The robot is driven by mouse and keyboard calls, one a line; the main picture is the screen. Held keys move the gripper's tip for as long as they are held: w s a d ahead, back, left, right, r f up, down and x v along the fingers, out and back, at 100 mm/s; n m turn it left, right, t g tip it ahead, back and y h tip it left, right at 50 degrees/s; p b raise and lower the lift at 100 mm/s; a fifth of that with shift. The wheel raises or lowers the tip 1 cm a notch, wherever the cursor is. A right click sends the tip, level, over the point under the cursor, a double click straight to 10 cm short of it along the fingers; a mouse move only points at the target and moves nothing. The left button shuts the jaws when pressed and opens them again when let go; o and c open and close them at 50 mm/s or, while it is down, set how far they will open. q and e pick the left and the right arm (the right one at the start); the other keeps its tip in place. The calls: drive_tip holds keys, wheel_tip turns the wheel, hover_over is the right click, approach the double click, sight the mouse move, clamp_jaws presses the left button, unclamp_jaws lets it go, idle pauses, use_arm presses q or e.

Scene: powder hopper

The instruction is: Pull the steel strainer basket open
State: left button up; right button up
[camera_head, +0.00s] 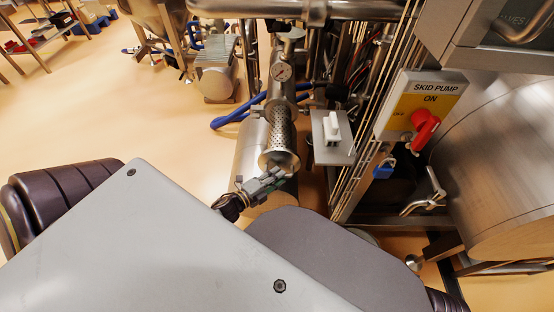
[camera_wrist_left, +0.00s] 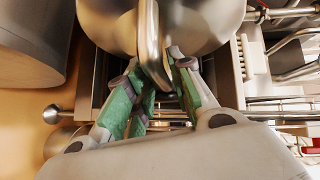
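The steel strainer basket (camera_head: 281,132) is a perforated cylinder with a round end cap, in the middle of the head view. Its holed wall shows between the cap and the pipe housing behind. My left gripper (camera_head: 268,179) is at the cap's near end. In the left wrist view the basket's steel handle (camera_wrist_left: 153,50) stands between the green-padded fingers of my left gripper (camera_wrist_left: 155,72). The fingertips lie close against both sides of the handle, and the gripper looks shut on it. The rounded cap (camera_wrist_left: 205,22) fills the top of that view. My right gripper is not in view.
A grey plate with a white switch (camera_head: 331,128) and a SKID PUMP panel with a red knob (camera_head: 424,125) stand to the right. A large steel tank (camera_head: 500,150) is farther right. Open floor (camera_head: 150,110) lies left.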

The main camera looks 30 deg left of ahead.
use_arm(q)
drive_tip(key=v, duration=1.1)
drive_tip(key=shift+s, duration=0.35)
drive_tip(key=shift+r, duration=0.1)
idle(0.6)
